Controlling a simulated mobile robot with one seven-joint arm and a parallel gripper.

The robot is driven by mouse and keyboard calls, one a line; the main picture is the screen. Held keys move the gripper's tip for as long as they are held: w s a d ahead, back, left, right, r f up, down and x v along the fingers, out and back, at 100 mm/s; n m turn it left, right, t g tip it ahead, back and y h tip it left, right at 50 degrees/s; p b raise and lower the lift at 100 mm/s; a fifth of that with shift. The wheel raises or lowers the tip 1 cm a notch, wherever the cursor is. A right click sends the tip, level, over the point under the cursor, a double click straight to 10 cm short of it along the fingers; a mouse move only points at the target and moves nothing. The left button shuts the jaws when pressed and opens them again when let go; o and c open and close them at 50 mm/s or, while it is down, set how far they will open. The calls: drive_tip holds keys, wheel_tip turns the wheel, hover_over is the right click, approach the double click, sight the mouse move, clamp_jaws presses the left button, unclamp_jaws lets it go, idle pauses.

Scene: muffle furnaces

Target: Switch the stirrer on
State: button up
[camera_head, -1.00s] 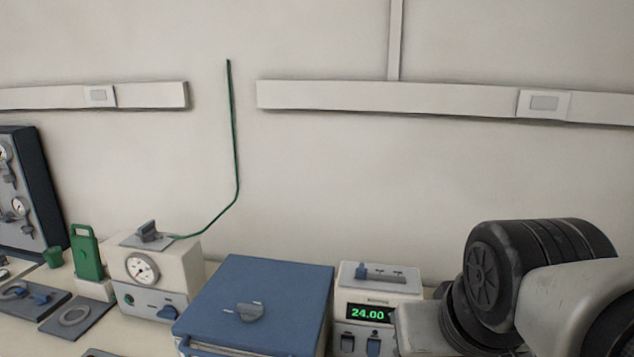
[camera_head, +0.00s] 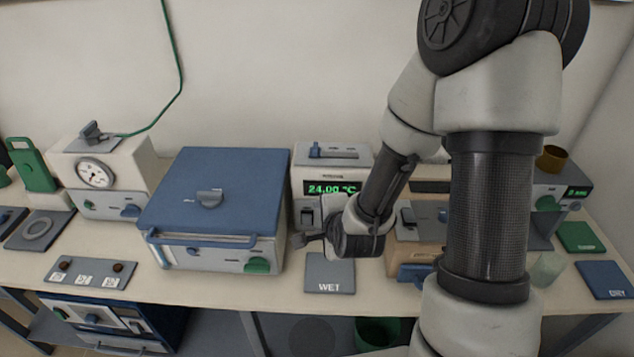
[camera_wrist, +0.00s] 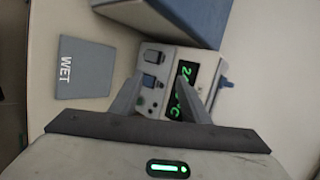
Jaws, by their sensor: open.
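A white box (camera_head: 333,158) with a green display reading 24.00 °C stands right of the blue-lidded box.
The blue-lidded box (camera_head: 220,185) stands close on the left. A grey WET mat (camera_head: 330,275) lies below my gripper. A DRY mat (camera_head: 607,280), a green mat (camera_head: 578,237) and a clear beaker (camera_head: 547,268) are at the right. My arm hides part of the bench.

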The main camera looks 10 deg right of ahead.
drive_tip(key=s+d+f+m+t+h, duration=0.1)
drive_tip(key=s+f+m+t+h, duration=0.45)
drive_tip(key=m, duration=1.45)
drive_tip(key=w+f+b, duration=0.1)
drive_tip(key=f+b, duration=0.1)
drive_tip(key=w+d+f+g+y+b, duration=0.1)
drive_tip(key=w+f+b, duration=0.1)
drive_tip(key=w+f+g+b, duration=0.1)
drive_tip(key=f+b, duration=0.1)
drive_tip(key=b, duration=0.1)
drive_tip(key=shift+w+d+m+y, duration=0.25)
drive_tip(key=shift+w+d+m, duration=0.05)
drive_tip(key=shift+w+d, duration=0.1)
drive_tip(key=b+x, duration=0.2)
drive_tip(key=b, duration=0.6)
drive_tip(key=shift+w+f+b, duration=0.1)
drive_tip(key=shift+w+b, duration=0.2)
drive_tip(key=shift+b, duration=0.1)
drive_tip(key=x, duration=0.8)
drive_tip(key=shift+w, duration=0.15)
